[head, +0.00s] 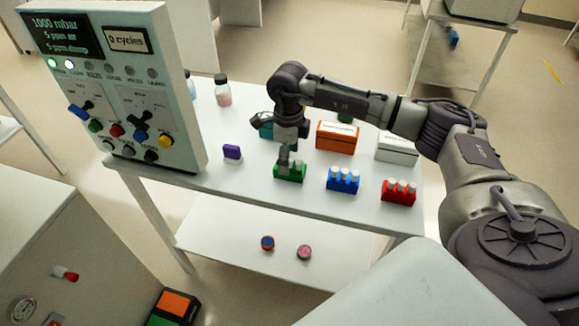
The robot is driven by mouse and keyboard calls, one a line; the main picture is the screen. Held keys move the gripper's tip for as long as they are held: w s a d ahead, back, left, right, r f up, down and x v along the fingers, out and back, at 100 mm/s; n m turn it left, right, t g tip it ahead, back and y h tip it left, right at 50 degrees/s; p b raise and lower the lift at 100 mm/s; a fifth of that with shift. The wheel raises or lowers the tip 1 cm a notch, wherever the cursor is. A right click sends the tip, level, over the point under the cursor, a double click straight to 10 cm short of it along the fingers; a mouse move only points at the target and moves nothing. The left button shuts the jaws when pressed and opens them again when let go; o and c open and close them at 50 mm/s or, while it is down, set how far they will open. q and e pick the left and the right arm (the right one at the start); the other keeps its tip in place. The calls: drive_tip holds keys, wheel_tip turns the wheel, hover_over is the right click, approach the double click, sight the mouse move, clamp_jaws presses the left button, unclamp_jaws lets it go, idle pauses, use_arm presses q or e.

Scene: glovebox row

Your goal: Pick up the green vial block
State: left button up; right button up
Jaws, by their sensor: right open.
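The green vial block (291,174) stands on the white table in the head view, with white-capped vials in it. My right gripper (286,163) points down at the left part of the block, with its fingertips at or just above the vials. It is open. I cannot tell whether the fingers touch the block. The gripper hides part of the block's vials. My left gripper is not in view.
A blue vial block (343,182) and a red vial block (399,194) stand to the right. A purple item (232,152) is on the left. An orange box (337,138) and a white box (397,150) stand behind. A control panel (120,100) rises at the left.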

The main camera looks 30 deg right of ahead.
sight(290, 159)
drive_tip(key=shift+s+f+p, duration=0.1)
drive_tip(key=shift+f+p, duration=0.25)
drive_tip(key=shift+f, duration=1.55)
clamp_jaws()
drive_tip(key=shift+d+r, duration=0.1)
